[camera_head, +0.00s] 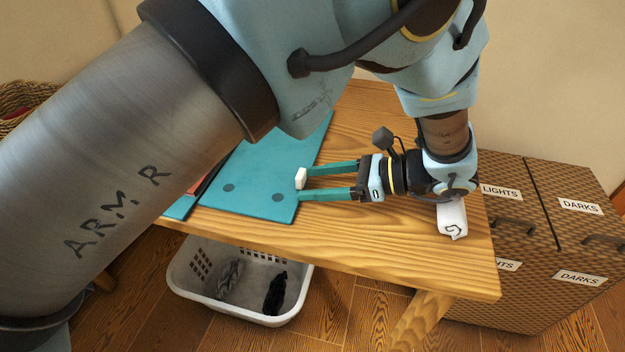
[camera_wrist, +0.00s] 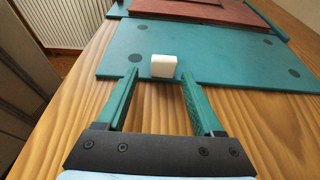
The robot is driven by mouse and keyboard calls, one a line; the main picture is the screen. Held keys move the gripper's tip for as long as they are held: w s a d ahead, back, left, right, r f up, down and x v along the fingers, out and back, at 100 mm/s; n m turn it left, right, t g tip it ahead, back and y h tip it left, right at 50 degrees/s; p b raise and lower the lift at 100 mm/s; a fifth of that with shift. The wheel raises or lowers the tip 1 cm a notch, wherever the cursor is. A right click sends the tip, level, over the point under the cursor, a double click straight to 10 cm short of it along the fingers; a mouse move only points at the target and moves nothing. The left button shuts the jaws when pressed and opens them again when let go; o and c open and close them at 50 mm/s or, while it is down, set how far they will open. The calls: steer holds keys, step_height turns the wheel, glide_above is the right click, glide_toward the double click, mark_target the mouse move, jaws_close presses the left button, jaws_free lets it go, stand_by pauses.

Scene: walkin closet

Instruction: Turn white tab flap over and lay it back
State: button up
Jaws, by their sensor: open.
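The white tab (camera_head: 301,178) is a small block at the right edge of a flat teal board (camera_head: 262,160) on the wooden table. In the wrist view the white tab (camera_wrist: 164,66) sits on the near edge of the teal board (camera_wrist: 205,50), between and just beyond my fingertips. My gripper (camera_head: 300,183) has two teal fingers, spread apart and empty. In the wrist view my gripper (camera_wrist: 158,72) reaches the board's near edge, one finger on each side of the tab. I cannot tell whether either finger touches it.
A white laundry basket (camera_head: 240,310) stands below the front edge. Woven hampers (camera_head: 530,240) stand at the right. A brown-red panel (camera_wrist: 195,10) lies farther along the board.

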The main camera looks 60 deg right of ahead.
steer(key=b+v, duration=0.1)
steer(key=v, duration=0.9)
steer(key=shift+w+r, duration=0.1)
steer(key=shift+w, duration=0.1)
